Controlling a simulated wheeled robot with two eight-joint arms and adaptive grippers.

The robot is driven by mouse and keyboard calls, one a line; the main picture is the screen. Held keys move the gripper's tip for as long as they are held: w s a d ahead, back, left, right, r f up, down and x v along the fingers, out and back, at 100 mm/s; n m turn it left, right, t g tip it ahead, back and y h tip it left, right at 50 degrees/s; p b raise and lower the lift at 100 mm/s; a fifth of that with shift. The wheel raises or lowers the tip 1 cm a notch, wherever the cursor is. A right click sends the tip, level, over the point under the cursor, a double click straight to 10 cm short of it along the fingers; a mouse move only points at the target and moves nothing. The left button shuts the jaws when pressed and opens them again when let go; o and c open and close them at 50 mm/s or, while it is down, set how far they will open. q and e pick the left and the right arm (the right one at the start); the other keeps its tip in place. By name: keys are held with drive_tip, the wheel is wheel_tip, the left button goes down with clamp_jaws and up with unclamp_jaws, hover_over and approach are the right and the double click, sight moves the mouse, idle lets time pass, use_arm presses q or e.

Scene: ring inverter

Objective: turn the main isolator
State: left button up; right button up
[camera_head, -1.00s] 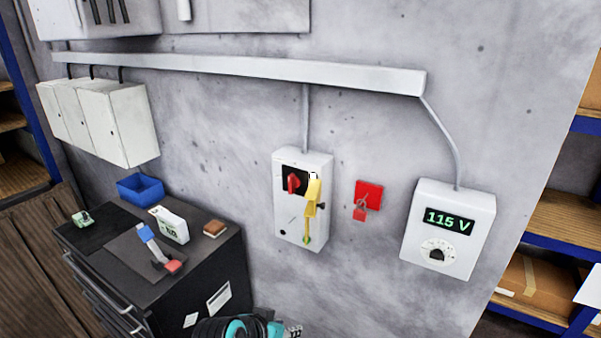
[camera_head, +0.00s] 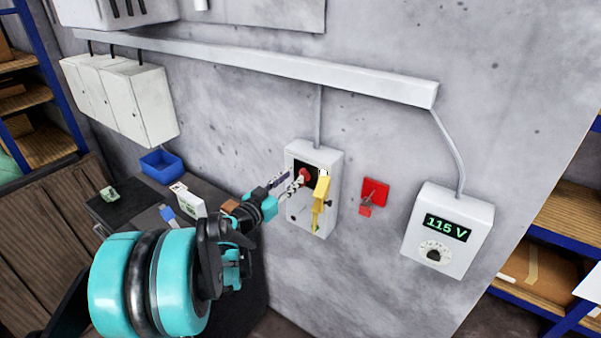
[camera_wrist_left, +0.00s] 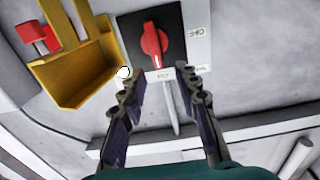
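The main isolator is a white wall box (camera_head: 298,219) with a red rotary knob (camera_head: 304,175) on a black plate. In the left wrist view the red knob (camera_wrist_left: 152,45) sits between and just beyond my fingertips, its bar along the view's up-down direction. My left gripper (camera_head: 296,182) is at the front of the box. In the left wrist view it is open (camera_wrist_left: 158,82), fingers apart, with nothing visible between them. Whether the fingertips touch the plate is unclear. A yellow piece (camera_head: 321,190) hangs beside the knob; it also shows in the left wrist view (camera_wrist_left: 75,70). My right gripper is out of view.
A red plate with padlock (camera_head: 375,192) is on the wall right of the box. A meter box (camera_head: 462,255) reading 115 V is further right. A dark cabinet (camera_head: 215,185) with a blue bin (camera_head: 161,167) stands at left, partly behind my arm.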

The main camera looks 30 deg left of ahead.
sight(300, 172)
use_arm(q)
drive_tip(key=w, duration=0.4)
drive_tip(key=shift+d, duration=0.3)
drive_tip(key=shift+w+a, duration=0.1)
drive_tip(key=shift+w, duration=0.1)
clamp_jaws()
